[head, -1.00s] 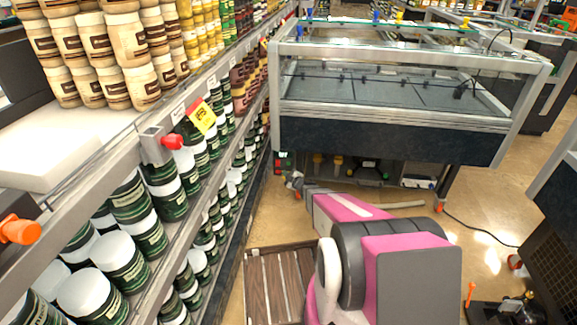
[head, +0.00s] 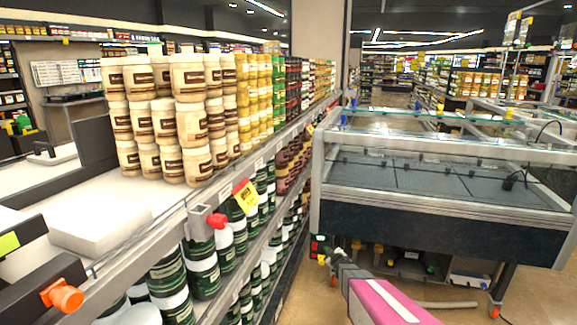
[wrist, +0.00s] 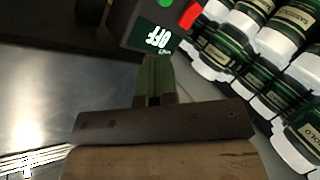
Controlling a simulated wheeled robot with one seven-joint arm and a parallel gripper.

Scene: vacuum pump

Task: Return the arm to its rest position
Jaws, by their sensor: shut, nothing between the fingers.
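In the wrist view, my gripper (wrist: 155,68) has its narrow greenish fingers together, with nothing visible between them. A dark device, likely the vacuum pump (wrist: 124,22), is just past the fingertips. It has a green button, a red button and a green screen that reads OFF, upside down. I cannot tell whether the fingertips touch it. In the head view, small red and green spots on a dark box (head: 319,246) show low beside the shelf end. My pink arm reaches toward it, and the gripper there is too small to read.
A shelf with pale jars (head: 190,115) and green-and-white cans (head: 203,275) runs along the left. A large glass-topped freezer (head: 430,185) stands ahead, above the low box. Open floor (head: 535,295) shows at the lower right.

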